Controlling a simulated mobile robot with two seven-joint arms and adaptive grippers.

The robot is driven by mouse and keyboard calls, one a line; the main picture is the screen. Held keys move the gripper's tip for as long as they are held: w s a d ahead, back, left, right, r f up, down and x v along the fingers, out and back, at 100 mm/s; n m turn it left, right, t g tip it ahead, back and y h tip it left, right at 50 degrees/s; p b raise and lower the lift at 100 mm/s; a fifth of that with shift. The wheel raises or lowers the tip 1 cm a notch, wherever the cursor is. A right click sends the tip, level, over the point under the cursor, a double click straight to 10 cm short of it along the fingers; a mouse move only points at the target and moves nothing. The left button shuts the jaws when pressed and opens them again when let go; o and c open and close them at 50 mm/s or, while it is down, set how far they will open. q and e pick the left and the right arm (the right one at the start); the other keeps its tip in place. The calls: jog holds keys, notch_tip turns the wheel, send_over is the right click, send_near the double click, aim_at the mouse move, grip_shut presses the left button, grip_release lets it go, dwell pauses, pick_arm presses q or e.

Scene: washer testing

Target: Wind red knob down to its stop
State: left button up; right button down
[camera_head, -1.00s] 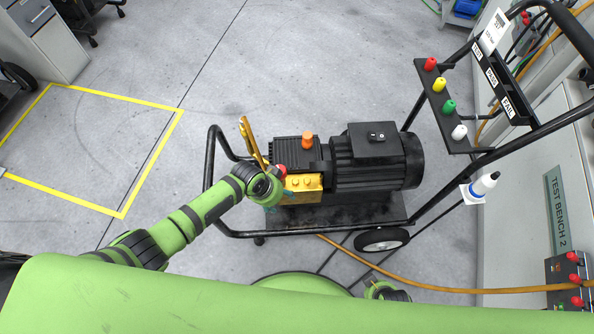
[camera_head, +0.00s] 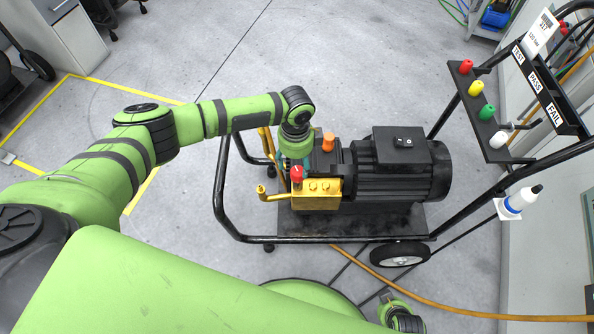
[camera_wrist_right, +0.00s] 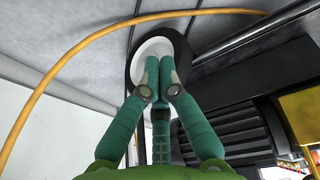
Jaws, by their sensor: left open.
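The red knob (camera_head: 297,174) stands upright at the left end of the brass block (camera_head: 318,201) on the pump in the head view. My left gripper (camera_head: 294,151) points down just behind the knob, its teal fingers partly hidden under the green wrist. It is open; I cannot tell whether it touches the knob. In the right wrist view, my right gripper (camera_wrist_right: 160,65) has its teal fingers together with nothing seen between them, in front of a cart wheel (camera_wrist_right: 140,62).
An orange knob (camera_head: 328,142) stands close right of my left gripper. The black motor (camera_head: 400,170) is on the right, inside the cart's tubular frame (camera_head: 226,200). A brass outlet (camera_head: 272,197) sticks out left of the block. An orange hose (camera_head: 440,307) runs along the floor.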

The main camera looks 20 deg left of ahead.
aim_at(295, 170)
pick_arm(q)
notch_tip(295, 170, down, 5)
jog(key=shift+r+b, duration=0.1)
jog(key=shift+b, duration=0.4)
jog(key=shift+c, duration=0.4)
jog(key=c, duration=1)
